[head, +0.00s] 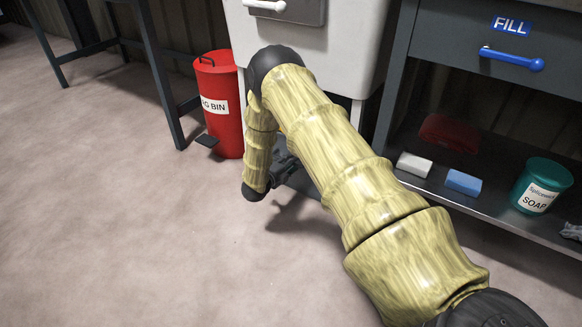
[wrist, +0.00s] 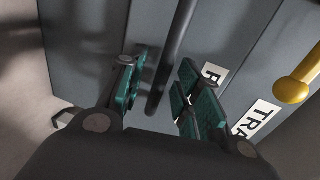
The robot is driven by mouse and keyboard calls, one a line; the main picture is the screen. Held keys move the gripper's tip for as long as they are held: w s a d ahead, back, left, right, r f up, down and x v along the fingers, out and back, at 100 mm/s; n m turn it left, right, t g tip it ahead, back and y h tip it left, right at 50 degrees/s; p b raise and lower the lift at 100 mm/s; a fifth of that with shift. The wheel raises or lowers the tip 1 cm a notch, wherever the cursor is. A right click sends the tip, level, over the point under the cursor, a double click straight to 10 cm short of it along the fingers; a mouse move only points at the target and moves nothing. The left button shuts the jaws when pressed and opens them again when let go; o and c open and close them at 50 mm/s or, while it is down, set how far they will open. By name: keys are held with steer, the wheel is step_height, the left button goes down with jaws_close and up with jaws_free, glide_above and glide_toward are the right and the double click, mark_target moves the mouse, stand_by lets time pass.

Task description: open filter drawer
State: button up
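In the wrist view, a grey drawer front (wrist: 115,30) fills much of the picture. A long dark bar handle (wrist: 172,60) stands off it. A white label starting with F (wrist: 214,74) is beside the bar, partly hidden by a finger; I cannot read the rest. My gripper (wrist: 164,64) is open, with its teal-padded fingers on either side of the bar. I cannot tell whether either pad touches it. In the head view my gripper (head: 285,170) is mostly hidden behind my arm, low under the white cabinet. The drawer is hidden there.
A panel with a yellow handle (wrist: 298,84) and a label reading TRA (wrist: 255,119) adjoins it. A red bin (head: 220,105) stands left of the white cabinet (head: 345,35). Right is a FILL drawer (head: 430,45) above a shelf with a soap tub (head: 540,187). Left floor is clear.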

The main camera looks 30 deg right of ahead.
steer(key=shift+w+d, duration=0.1)
steer(key=shift+d, duration=0.15)
jaws_close()
steer(key=shift+a, duration=0.1)
